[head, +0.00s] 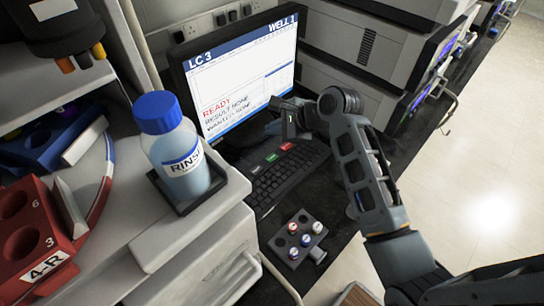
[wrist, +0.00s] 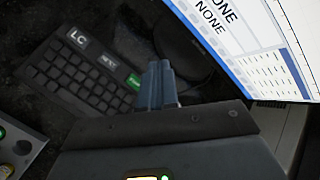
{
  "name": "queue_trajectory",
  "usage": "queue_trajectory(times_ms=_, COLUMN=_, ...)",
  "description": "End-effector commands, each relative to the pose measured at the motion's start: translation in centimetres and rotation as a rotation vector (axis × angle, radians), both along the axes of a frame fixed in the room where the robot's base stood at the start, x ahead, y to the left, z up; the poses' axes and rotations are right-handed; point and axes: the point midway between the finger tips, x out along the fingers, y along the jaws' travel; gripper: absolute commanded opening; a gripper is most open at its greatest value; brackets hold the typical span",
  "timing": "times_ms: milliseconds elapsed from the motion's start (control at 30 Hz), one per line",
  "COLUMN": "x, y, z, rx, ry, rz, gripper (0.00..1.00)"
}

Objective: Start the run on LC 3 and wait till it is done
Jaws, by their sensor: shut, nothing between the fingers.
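The monitor (head: 240,75) is headed LC 3 and WELL 1. It shows READY in red, a result line reading NONE, and a partly hidden line below. The keyboard (head: 268,185) lies in front of it, with a green key (head: 271,158) and a red key (head: 287,146) near its far edge. My gripper (head: 285,118) is shut and empty, between the keyboard and the screen. In the wrist view its closed fingers (wrist: 160,75) appear just right of the green key (wrist: 133,82), seemingly above it; I cannot tell the gap. The red key is hidden there.
A RINSE bottle (head: 178,150) with a blue cap stands in a black holder left of the keyboard. A small rack (head: 297,238) of capped vials sits in front. A red rack (head: 30,235) is at far left. Stacked instruments (head: 365,50) stand behind right; open floor lies right.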

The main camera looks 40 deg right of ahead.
Motion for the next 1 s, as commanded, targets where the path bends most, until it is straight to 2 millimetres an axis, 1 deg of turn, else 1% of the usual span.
queue_trajectory(times_ms=167, x=-0.1, y=0.0, z=-1.5, rx=0.001, ry=0.002, rz=0.000, gripper=0.00)
queue_trajectory(times_ms=233, x=-0.1, y=0.0, z=-2.9, rx=0.001, ry=0.002, rz=0.000, gripper=0.00)
queue_trajectory(times_ms=367, x=0.0, y=0.0, z=-4.6, rx=0.000, ry=0.000, rz=0.000, gripper=0.00)
queue_trajectory(times_ms=700, x=0.0, y=0.0, z=-7.7, rx=0.000, ry=0.002, rz=-0.001, gripper=0.00)
queue_trajectory(times_ms=833, x=0.0, y=0.0, z=-8.3, rx=-0.001, ry=0.000, rz=0.001, gripper=0.00)
queue_trajectory(times_ms=1000, x=0.0, y=0.0, z=-8.3, rx=-0.001, ry=0.000, rz=0.001, gripper=0.00)
